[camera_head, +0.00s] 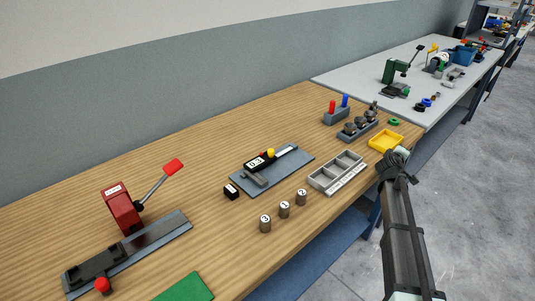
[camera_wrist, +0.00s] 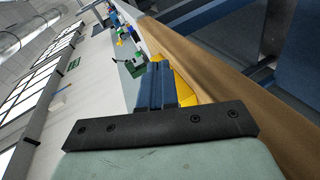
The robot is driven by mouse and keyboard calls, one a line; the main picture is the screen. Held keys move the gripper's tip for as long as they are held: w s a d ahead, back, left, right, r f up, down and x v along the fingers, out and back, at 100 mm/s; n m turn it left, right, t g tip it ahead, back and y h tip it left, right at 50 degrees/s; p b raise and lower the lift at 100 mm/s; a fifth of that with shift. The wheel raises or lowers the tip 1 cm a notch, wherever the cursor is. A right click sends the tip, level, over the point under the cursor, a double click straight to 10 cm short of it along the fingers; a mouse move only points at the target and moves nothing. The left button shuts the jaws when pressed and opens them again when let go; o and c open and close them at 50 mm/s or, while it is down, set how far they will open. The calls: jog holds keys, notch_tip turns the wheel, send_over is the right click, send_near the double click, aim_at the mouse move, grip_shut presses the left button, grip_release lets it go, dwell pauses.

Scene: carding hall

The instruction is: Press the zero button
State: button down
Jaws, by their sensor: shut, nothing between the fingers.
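A measuring device with a black display reading about 0.3 (camera_head: 259,161) lies on a grey plate (camera_head: 300,158) in the middle of the wooden bench in the head view. A red button (camera_head: 264,154) and a yellow button (camera_head: 271,153) sit at its upper edge; I cannot tell which is the zero button. My gripper shows in the wrist view (camera_wrist: 155,68) with its fingers together and empty, pointing along the bench. In the head view my arm reaches up at the right, near the bench's front edge, well to the right of the device. The wrist view does not show the device.
Several numbered cylinders (camera_head: 284,210) and a grey divided tray (camera_head: 338,173) stand in front of the device. A yellow tray (camera_head: 386,140) is near my gripper. A red lever press (camera_head: 122,208) stands at left. A small dark block (camera_head: 231,191) lies beside the plate.

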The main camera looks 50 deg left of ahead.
jog(key=s+a+r, duration=0.1)
jog(key=s+a, duration=0.1)
jog(key=a, duration=0.2)
jog(key=s+a+r+m, duration=0.1)
jog(key=s+a+r, duration=0.1)
jog(key=a, duration=0.3)
jog(key=s+a+r+m+g, duration=0.1)
jog(key=s+a+r, duration=0.1)
jog(key=s+a, duration=0.2)
jog(key=shift+s+a, duration=0.2)
jog(key=shift+a, duration=0.15)
jog(key=s+a+r+m+g, duration=0.1)
jog(key=s+a+r+m, duration=0.15)
jog(key=s+a, duration=0.65)
notch_tip(320, 180, up, 7)
jog(key=m+g, duration=0.1)
jog(key=g, duration=0.2)
send_over(259, 156)
jog(key=shift+d+f, duration=0.1)
jog(key=shift+f, duration=0.1)
jog(key=shift+f, duration=0.1)
jog(key=shift+f, duration=4.3)
jog(key=shift+f, duration=0.85)
jog(key=shift+r, duration=0.85)
